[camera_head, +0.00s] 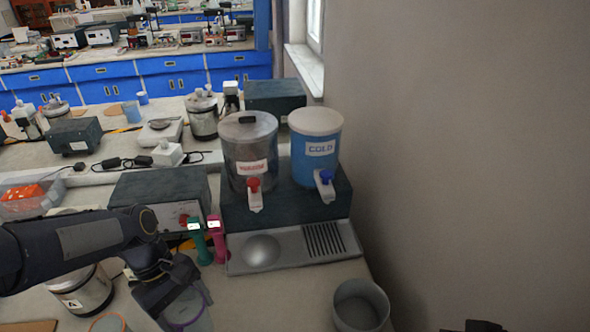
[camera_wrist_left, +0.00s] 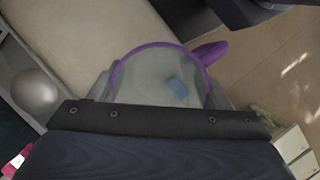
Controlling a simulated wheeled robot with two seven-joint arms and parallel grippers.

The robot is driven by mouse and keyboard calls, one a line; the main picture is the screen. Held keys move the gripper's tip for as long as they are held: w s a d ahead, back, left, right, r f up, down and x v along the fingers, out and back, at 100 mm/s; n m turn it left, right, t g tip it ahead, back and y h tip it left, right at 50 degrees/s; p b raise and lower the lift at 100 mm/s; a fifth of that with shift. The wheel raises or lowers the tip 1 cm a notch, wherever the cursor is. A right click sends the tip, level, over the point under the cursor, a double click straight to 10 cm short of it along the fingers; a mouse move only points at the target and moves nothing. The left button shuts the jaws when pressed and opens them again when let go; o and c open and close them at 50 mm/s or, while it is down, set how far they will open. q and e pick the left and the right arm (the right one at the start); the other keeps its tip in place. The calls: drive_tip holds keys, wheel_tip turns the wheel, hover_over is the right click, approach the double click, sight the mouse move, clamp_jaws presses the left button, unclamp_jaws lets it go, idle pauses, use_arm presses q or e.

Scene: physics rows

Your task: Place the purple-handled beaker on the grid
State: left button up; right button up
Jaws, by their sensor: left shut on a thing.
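The purple-handled beaker (camera_head: 196,317) is clear with a purple rim. It is at the bottom of the head view, partly hidden under my left gripper (camera_head: 178,294), which is shut on it. In the left wrist view the beaker (camera_wrist_left: 150,82) shows its purple rim and handle, with a small blue patch on it; my dark gripper (camera_wrist_left: 160,120) covers its near side. The grid (camera_head: 325,239) is a dark slotted panel at the right of the grey drip tray (camera_head: 290,262), to the right of the beaker and apart from it. The grid looks bare. My right gripper is not clearly seen.
Two dispensers, grey with a red tap (camera_head: 250,160) and blue marked COLD (camera_head: 316,150), stand behind the tray. Pink (camera_head: 217,240) and teal (camera_head: 200,243) handled items stand left of the tray. A grey cup (camera_head: 360,306) stands in front. Bench between beaker and cup is clear.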

use_arm(q)
drive_tip(key=w+d+f+m+g+y, duration=0.2)
drive_tip(key=w+d+f+m+y, duration=0.1)
drive_tip(key=w+f+m, duration=0.7)
drive_tip(key=shift+w+f+m+y, duration=0.45)
drive_tip(key=shift+w+m, duration=0.55)
drive_tip(key=shift+w, duration=1)
drive_tip(key=shift+r, duration=0.1)
